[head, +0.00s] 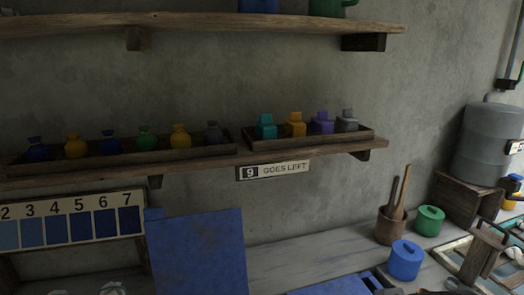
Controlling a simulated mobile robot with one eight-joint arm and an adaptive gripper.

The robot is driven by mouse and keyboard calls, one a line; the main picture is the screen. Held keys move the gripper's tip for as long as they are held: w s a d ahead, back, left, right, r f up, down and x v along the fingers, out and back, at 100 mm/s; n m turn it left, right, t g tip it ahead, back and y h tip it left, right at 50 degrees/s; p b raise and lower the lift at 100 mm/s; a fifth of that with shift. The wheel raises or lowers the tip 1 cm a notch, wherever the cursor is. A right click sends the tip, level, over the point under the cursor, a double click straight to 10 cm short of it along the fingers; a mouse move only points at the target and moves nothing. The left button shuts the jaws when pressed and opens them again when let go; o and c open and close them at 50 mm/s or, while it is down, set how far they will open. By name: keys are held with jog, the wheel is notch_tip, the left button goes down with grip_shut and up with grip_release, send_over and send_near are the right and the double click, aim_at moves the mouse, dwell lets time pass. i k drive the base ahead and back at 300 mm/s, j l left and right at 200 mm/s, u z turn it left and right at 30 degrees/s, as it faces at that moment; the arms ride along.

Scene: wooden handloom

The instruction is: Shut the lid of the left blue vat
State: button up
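A flat blue panel (200,255) stands raised and nearly upright at the bottom left of the middle. It looks like the open lid of the left blue vat; the vat body below it is out of the frame. A second blue surface (335,287) lies low at the bottom edge, right of the raised panel, and is mostly cut off. My gripper is not seen in this view.
A wall shelf (205,167) with trays of coloured pouches and blocks hangs above the raised panel. A numbered shade board (70,220) is at left. A blue canister (405,261), green canister (429,221) and wooden pot (389,229) stand at right. Grey bench space (300,255) lies between.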

aim_at(204, 253)
jog(key=j+u, duration=0.1)
jog(key=u, duration=0.6)
jog(key=j+u, duration=0.1)
jog(key=u, duration=0.25)
jog(key=i, duration=0.05)
